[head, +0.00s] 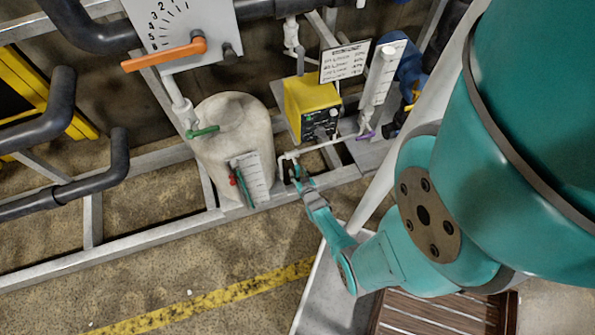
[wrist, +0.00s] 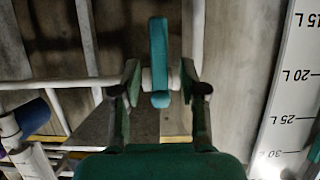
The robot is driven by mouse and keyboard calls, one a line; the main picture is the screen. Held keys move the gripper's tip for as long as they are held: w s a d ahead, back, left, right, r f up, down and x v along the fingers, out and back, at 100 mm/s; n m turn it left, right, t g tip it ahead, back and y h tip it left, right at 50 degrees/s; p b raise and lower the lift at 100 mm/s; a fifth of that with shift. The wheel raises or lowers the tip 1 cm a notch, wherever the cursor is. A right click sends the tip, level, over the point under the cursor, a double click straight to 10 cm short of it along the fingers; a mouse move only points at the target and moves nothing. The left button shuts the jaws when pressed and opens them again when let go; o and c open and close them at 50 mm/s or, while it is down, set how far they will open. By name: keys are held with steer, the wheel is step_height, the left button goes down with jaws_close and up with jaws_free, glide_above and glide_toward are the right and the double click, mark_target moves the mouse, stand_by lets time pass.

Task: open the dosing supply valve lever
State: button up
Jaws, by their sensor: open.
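A teal valve lever (wrist: 158,52) stands upright in the middle of the wrist view, on a white horizontal pipe (wrist: 65,84). My gripper (wrist: 160,82) is open, with one finger on each side of the lever's lower end. Small gaps show between the fingers and the lever. In the head view my gripper (head: 295,176) is at the white pipe right of the beige tank (head: 225,125) and below the yellow dosing pump (head: 311,105). There the lever is too small and covered to tell apart from the fingers. No label naming the lever is readable.
A volume scale (wrist: 290,100) is at the right of the wrist view. Near the tank are a green lever (head: 202,131) and a red lever (head: 233,179). A purple lever (head: 365,135) is at the right and an orange lever (head: 165,54) at upper left. Metal frame rails (head: 150,240) run below.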

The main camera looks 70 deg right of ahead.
steer(key=shift+w+d+f, duration=0.25)
steer(key=shift+w+d, duration=0.15)
steer(key=shift+d, duration=0.1)
jaws_close()
